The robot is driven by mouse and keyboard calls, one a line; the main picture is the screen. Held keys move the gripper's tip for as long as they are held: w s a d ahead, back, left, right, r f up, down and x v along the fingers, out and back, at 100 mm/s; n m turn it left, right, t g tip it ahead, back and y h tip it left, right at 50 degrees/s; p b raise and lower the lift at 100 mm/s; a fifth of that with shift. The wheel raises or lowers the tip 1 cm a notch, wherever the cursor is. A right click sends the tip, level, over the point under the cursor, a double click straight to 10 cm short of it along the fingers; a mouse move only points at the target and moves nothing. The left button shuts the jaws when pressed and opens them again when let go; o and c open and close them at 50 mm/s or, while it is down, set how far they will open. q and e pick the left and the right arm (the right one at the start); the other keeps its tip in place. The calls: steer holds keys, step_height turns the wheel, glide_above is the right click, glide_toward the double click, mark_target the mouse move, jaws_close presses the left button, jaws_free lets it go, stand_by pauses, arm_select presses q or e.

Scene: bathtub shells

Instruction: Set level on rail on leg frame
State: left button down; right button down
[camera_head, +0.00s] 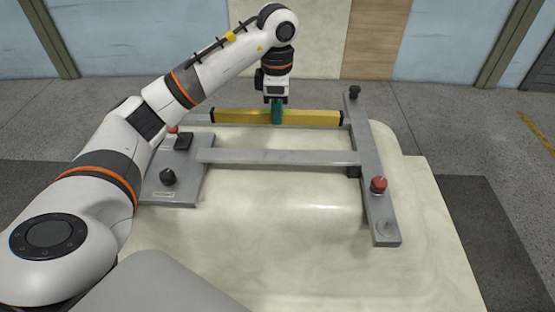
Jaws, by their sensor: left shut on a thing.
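The level is a yellow bar (235,116) with dark ends and a green middle, at the far side of the leg frame in the head view. My left gripper (276,103) points down and is shut on the level near its middle. The level lies along the frame's far grey rail (200,118); whether it touches the rail cannot be told. The grey leg frame (280,157) has a near cross rail and a long bar (365,150) at the right. My right gripper is not in view.
The frame rests on a cream bathtub shell (270,235). A red knob (379,185) and a black knob (354,92) stand on the right bar. Another black knob (168,177) stands on the left plate (180,193). Bare shell lies in front of the frame.

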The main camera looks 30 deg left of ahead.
mark_target(277, 155)
arm_select(q)
steer(key=shift+w+f, duration=0.1)
steer(key=shift+f, duration=0.55)
step_height(277, 155, down, 10)
steer(key=shift+r, duration=0.15)
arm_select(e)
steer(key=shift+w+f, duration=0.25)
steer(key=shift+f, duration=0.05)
arm_select(q)
steer(key=c, duration=1.7)
jaws_free()
steer(key=shift+c, duration=0.2)
steer(key=o, duration=0.5)
steer(key=shift+c, duration=0.2)
step_height(277, 155, up, 12)
steer(key=shift+r, duration=0.1)
